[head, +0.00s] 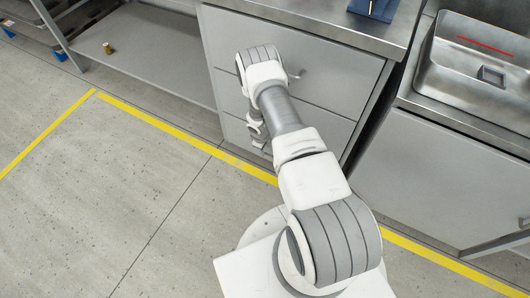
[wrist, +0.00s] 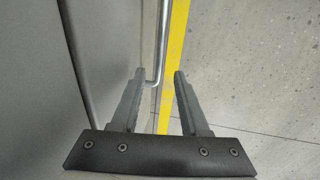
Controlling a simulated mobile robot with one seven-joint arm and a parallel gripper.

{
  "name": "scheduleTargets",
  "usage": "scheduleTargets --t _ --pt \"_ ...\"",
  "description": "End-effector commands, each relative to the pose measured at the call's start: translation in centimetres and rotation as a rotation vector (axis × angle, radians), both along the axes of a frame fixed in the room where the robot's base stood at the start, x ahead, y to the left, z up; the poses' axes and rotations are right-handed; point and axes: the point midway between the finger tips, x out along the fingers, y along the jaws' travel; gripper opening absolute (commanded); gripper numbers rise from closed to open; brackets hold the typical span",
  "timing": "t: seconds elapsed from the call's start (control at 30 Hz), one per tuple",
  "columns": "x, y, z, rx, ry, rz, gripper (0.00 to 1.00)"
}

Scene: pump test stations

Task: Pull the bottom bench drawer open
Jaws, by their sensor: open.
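In the head view the gripper is mostly hidden behind my arm, low at the drawers.
The top drawer (head: 335,78) has a bar handle (head: 296,75). A steel sink (head: 478,65) stands over a grey cabinet (head: 435,170) to the right. A low shelf (head: 150,50) is at left. A yellow floor line (head: 175,132) runs before the bench; open floor lies left.

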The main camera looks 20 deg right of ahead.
Motion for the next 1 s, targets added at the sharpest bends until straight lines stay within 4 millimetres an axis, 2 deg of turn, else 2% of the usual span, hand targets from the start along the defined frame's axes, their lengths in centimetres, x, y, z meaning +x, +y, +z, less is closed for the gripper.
scheduleTargets --t 0.03,0.2,0.6,0.83,0.87,1.0 --pt "0.1 -0.2 -1.3 0.0 0.0 -0.002 0.45" --pt "0.4 -0.5 -3.2 0.0 0.0 -0.001 0.45" --pt "0.5 -0.6 -3.8 -0.001 -0.001 0.0 0.45" --pt "0.5 -0.6 -3.8 -0.001 -0.001 -0.001 0.03" --pt "0.5 -0.6 -3.8 -0.001 -0.001 -0.001 0.0" --pt "0.5 -0.6 -3.8 -0.001 -0.001 0.0 0.0"
